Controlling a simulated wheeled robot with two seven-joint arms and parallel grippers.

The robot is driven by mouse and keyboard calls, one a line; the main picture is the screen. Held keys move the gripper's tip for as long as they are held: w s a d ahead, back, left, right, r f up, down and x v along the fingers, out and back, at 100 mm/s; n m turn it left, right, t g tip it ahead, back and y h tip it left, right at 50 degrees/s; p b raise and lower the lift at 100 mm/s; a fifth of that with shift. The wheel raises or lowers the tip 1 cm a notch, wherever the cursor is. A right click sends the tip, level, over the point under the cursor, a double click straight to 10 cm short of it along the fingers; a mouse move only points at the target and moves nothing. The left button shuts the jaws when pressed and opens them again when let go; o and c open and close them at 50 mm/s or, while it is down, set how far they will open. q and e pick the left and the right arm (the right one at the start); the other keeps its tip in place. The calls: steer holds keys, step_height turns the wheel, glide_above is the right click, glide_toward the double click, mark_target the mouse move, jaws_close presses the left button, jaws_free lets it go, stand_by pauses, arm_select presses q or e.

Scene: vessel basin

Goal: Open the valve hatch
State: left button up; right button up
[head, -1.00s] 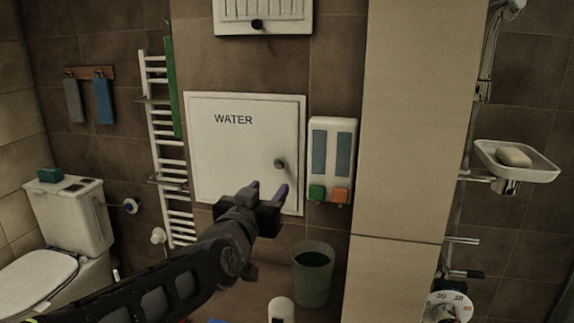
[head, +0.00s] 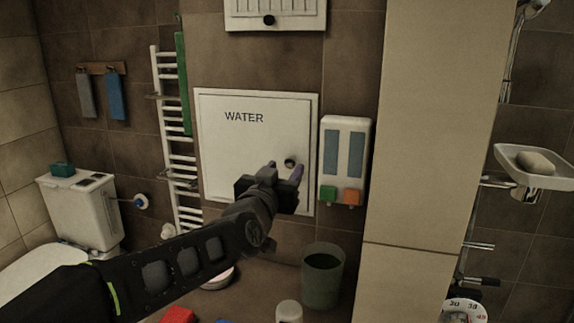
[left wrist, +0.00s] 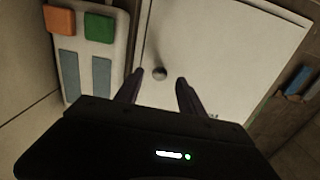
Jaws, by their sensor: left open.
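The valve hatch (head: 240,145) is a white square panel marked WATER on the brown tiled wall, and it looks closed. Its small round knob (head: 290,163) sits near the right edge. My left gripper (head: 284,170) is open, in front of the hatch's lower right part, with its fingertips close to the knob. In the left wrist view the knob (left wrist: 159,73) shows between and just beyond the two fingertips (left wrist: 159,76), and no contact is visible. The hatch (left wrist: 225,50) fills much of that view. My right gripper is not in view.
A soap dispenser (head: 344,135) with green and orange buttons hangs right of the hatch. A white towel radiator (head: 180,150) stands to the left. Another white panel (head: 285,13) is above. A green-grey bin (head: 322,278) stands below. A tiled pillar (head: 425,130) is farther right.

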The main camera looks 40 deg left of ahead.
arm_select(q)
steer(key=shift+x, duration=1.3)
jaws_close()
stand_by(0.5)
